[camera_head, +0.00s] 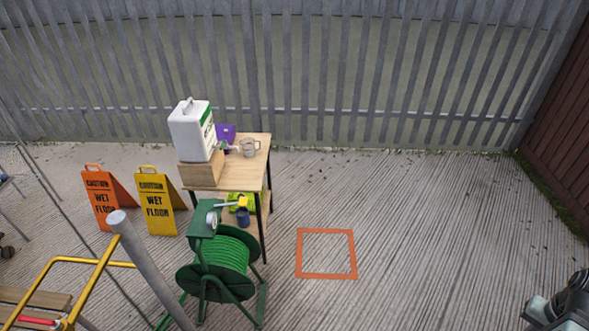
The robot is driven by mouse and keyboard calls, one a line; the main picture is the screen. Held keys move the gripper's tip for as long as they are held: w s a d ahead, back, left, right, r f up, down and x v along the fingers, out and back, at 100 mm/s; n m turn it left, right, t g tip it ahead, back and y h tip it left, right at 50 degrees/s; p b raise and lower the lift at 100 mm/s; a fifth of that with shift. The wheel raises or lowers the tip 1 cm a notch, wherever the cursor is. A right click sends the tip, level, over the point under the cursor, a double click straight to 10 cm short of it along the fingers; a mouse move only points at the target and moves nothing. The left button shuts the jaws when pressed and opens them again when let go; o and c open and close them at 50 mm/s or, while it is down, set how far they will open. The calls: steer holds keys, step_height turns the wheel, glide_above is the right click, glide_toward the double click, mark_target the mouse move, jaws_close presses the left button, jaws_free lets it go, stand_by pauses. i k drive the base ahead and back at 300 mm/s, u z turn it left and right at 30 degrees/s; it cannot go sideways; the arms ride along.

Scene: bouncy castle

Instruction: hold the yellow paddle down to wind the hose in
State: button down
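The green hose reel (222,252) stands on the ground in front of a small wooden table, with green hose wound around its drum. A green box (203,220) with a round white dial sits on top of the reel. A yellow paddle (242,201) sticks out to the right of this box on a pale arm. A grey and black part at the bottom right corner may be my arm. No gripper fingers show, so my gripper is not in view. Nothing is seen touching the paddle.
The wooden table (255,150) holds a white jug (192,130) on a wooden block and a clear cup (249,147). Orange (102,200) and yellow (158,205) wet floor signs stand left. A grey pole (145,262) rises in front. Ground around the orange square (326,230) is clear.

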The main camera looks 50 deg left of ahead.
mark_target(242, 201)
steer(key=i, duration=1.5)
steer(key=u, duration=4.05)
steer(key=i, duration=1)
